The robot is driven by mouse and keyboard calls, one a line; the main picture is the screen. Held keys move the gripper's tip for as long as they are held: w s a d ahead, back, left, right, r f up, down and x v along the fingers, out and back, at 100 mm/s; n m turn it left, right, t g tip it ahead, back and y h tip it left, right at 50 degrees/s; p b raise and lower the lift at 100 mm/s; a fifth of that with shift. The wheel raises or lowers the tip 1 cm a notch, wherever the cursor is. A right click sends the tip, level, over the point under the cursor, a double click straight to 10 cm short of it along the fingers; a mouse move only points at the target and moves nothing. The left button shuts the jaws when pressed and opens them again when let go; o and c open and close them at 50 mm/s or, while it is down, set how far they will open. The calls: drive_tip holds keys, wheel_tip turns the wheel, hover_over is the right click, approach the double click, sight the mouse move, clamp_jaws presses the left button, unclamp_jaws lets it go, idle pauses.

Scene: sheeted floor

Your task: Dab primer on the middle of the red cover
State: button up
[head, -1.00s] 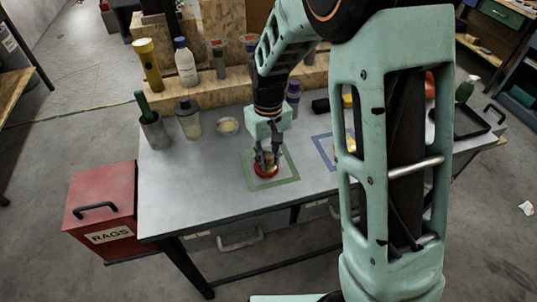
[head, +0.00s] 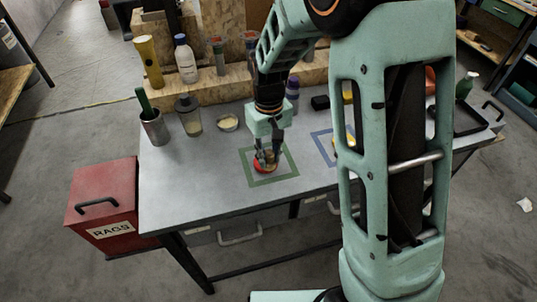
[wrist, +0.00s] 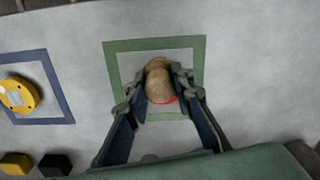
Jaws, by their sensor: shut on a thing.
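The red cover (head: 261,168) lies inside a green square outline (head: 287,177) on the grey bench, mostly hidden under my gripper. My gripper (head: 268,157) points down over it, shut on a tan rounded dauber. In the wrist view the dauber (wrist: 159,82) sits between the two fingers, with only a red edge of the cover (wrist: 172,101) showing. I cannot tell whether the dauber touches the cover, or see any primer on it. A small dish (head: 228,123) with pale contents stands behind and left of the green square.
A yellow round cover (wrist: 18,95) lies in a blue square outline (wrist: 66,101). A can (head: 155,130), a jar (head: 189,117) and a purple-topped bottle (head: 292,93) stand near the back. A red RAGS box (head: 103,202) is beside the bench. The front left benchtop is clear.

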drive_tip(key=r, duration=0.1)
drive_tip(key=r+p, duration=0.1)
drive_tip(key=r, duration=0.1)
drive_tip(key=shift+w+a+r+p, duration=0.1)
drive_tip(key=shift+w+r+p, duration=0.2)
drive_tip(key=shift+w, duration=0.05)
drive_tip(key=shift+r+p, duration=1.35)
drive_tip(key=shift+r, duration=0.6)
